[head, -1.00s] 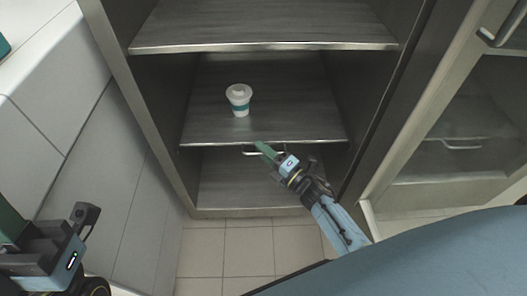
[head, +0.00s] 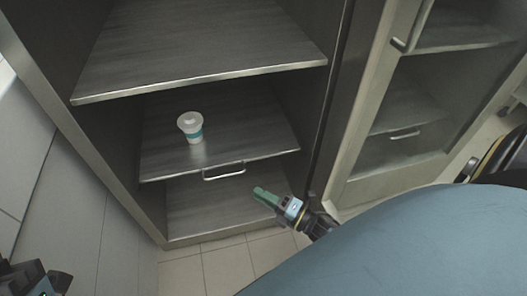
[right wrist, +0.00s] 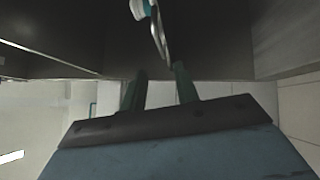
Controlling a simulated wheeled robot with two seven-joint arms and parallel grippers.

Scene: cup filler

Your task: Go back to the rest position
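My right gripper (head: 266,196) is in front of the cabinet's lower part, below and to the right of a drawer-style handle (head: 224,171). In the right wrist view its two green fingers (right wrist: 160,86) stand apart with nothing between them. My left gripper (head: 45,282) shows only partly at the bottom left corner of the head view, and its fingers are not clear. A white cup with a teal band (head: 192,130) stands upright on the middle shelf. It is apart from both grippers and shows partly at the top of the right wrist view (right wrist: 141,9).
The open dark cabinet has an upper shelf (head: 200,45) and a middle shelf (head: 250,125) with a metal front edge. A glass-doored cabinet (head: 400,100) stands to the right. A tiled wall (head: 75,215) is on the left. The tiled floor (head: 225,268) in front is clear.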

